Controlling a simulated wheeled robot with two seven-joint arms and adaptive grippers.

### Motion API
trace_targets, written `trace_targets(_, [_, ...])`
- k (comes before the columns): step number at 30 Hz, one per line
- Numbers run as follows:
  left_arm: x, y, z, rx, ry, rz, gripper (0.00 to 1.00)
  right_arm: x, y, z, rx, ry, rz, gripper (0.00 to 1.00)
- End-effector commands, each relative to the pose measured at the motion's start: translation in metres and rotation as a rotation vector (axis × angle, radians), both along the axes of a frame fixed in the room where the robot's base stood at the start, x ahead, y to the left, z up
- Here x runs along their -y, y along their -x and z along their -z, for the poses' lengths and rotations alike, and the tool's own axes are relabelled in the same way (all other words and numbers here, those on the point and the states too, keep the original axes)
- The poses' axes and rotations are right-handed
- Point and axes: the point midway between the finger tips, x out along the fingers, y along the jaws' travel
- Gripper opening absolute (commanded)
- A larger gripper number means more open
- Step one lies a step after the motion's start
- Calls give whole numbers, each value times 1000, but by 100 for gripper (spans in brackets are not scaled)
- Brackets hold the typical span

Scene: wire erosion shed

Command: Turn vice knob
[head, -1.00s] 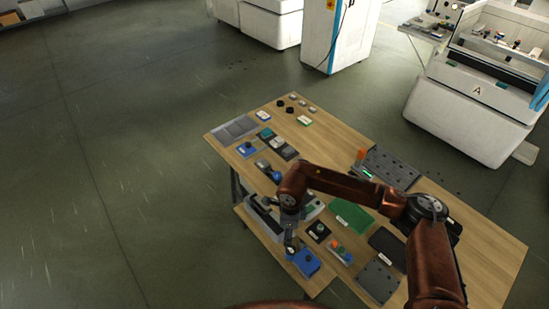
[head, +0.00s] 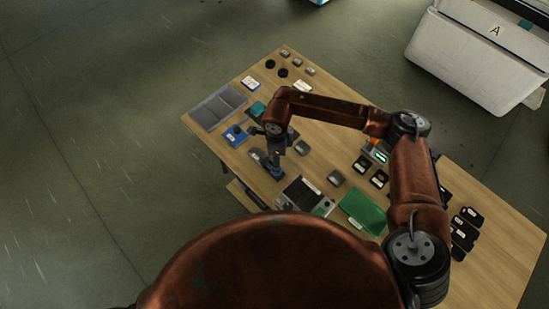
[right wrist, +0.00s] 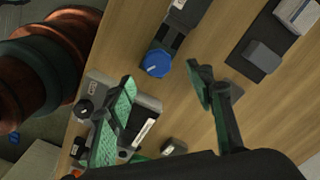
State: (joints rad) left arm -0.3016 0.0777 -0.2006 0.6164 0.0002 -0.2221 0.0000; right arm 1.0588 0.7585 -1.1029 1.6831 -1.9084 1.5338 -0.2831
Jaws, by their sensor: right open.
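The small grey vice (right wrist: 178,36) lies on the wooden table, with a round blue knob (right wrist: 157,63) at its near end. In the head view the vice (head: 258,156) and knob (head: 276,173) are partly hidden by my right gripper (head: 276,155), which hangs over them. In the right wrist view my right gripper (right wrist: 163,88) is open, its two fingers apart with bare wood between them. The knob is beyond the fingertips, between their directions, and no contact shows. My left gripper is not in view.
A grey box with a black knob (right wrist: 84,109) is beside the left finger. A grey block on a dark plate (right wrist: 262,55) is to the right. A grey tray (head: 217,106), a blue fixture (head: 236,135) and a green mat (head: 362,211) are also on the table. Bare wood lies between.

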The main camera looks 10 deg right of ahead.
Motion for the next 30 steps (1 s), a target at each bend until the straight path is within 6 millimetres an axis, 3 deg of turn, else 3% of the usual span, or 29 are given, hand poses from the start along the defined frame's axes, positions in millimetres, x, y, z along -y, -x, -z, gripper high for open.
trace_targets(6, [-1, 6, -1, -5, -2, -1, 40, 0, -5, 40, -12, 3, -1, 49])
trace_targets(9, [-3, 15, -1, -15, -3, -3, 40, -1, -8, 54, -14, 1, 0, 49])
trace_targets(12, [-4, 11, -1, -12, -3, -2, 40, 0, -8, 62, -14, 2, 0, 49])
trace_targets(18, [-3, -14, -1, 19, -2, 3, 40, 1, -9, 67, -13, 1, 1, 49])
trace_targets(23, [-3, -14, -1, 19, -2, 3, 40, 1, -9, 67, -12, 2, 1, 48])
trace_targets(30, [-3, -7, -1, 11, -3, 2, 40, 1, -9, 67, -12, 2, 1, 32])
